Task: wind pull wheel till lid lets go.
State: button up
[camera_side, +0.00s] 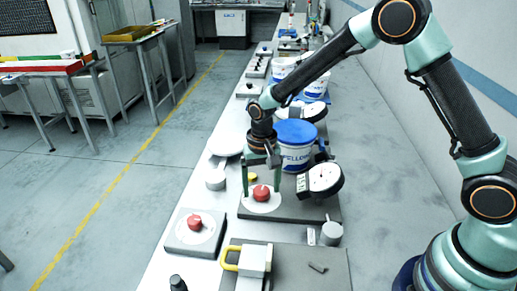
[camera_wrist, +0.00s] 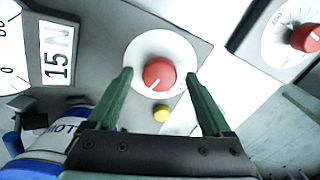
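A red knob (camera_side: 261,192) with a white pointer mark sits on a white round dial (camera_wrist: 135,50) on a grey plate; I take it as the pull wheel. It also shows in the wrist view (camera_wrist: 159,74). My gripper (camera_side: 261,180) points down over it. In the wrist view my gripper (camera_wrist: 159,74) has its green fingers apart, one on each side of the knob, with gaps showing. A black-rimmed gauge (camera_side: 325,179) with a "15 N" label (camera_wrist: 58,53) stands beside it. A bucket has a blue lid (camera_side: 296,131); whether this is the task's lid I cannot tell.
A yellow button (camera_wrist: 160,113) is close to the knob. A second red knob (camera_side: 194,221) sits on a separate plate, nearer the camera. A white box (camera_side: 256,259) with a yellow handle stands in front. Several more objects line the bench behind.

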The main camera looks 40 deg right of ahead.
aim_at(263, 190)
notch_tip(263, 190, up, 12)
dwell(0.6)
jog(key=s+d+r+n+t, duration=0.2)
jog(key=s+d+r, duration=0.2)
jog(key=s, duration=0.3)
jog(key=s+d+r+n+t, duration=0.3)
jog(key=s+d+r, duration=0.2)
jog(key=s, duration=0.3)
jog(key=shift+d+r+t, duration=0.15)
jog(key=shift+d+t, duration=0.15)
jog(key=shift+w, duration=0.1)
dwell(0.4)
